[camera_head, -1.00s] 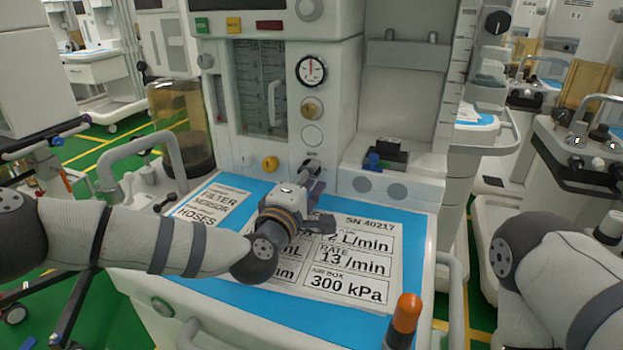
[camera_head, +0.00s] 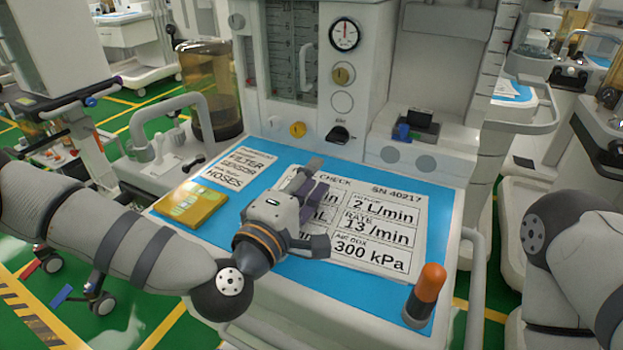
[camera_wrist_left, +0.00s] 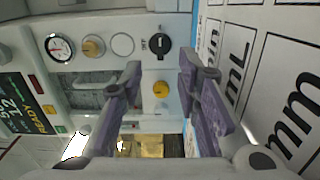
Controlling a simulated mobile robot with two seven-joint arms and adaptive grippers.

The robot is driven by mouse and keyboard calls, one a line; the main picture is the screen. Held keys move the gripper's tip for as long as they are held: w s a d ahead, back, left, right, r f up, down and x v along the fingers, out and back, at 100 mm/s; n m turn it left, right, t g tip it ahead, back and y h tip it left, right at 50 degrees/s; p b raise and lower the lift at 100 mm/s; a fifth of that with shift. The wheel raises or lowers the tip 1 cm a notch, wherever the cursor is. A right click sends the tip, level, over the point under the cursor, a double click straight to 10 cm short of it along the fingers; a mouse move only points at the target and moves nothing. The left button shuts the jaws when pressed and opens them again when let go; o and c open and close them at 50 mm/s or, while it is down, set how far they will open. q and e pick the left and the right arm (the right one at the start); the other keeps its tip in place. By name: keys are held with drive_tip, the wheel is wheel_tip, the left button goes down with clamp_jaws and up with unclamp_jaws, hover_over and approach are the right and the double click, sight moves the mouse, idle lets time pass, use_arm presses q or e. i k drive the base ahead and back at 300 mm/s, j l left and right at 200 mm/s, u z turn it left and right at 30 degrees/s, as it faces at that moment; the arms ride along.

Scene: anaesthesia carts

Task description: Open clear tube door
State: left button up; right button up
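The clear tube door (camera_head: 285,62) is a transparent panel over the tubes on the front of the machine, with a pale upright handle (camera_head: 306,66) near its right edge. It looks shut. It also shows turned sideways in the left wrist view (camera_wrist_left: 82,84), partly behind a finger. My left gripper (camera_head: 318,203) is above the printed sheet on the blue worktop, below the door and well apart from it. Its purple-padded fingers are spread with nothing between them, as the left wrist view (camera_wrist_left: 160,72) shows. My right gripper is out of view.
A gauge (camera_head: 345,34), a brass knob (camera_head: 343,75), a yellow knob (camera_head: 297,129) and a black knob (camera_head: 340,135) are near the door. A yellow packet (camera_head: 191,204) lies at the worktop's left. An orange-topped cylinder (camera_head: 425,296) stands at the front right corner.

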sight(305, 88)
drive_tip(key=k+j, duration=0.3)
drive_tip(key=k, duration=0.15)
drive_tip(key=k+j, duration=0.25)
drive_tip(key=k, duration=0.2)
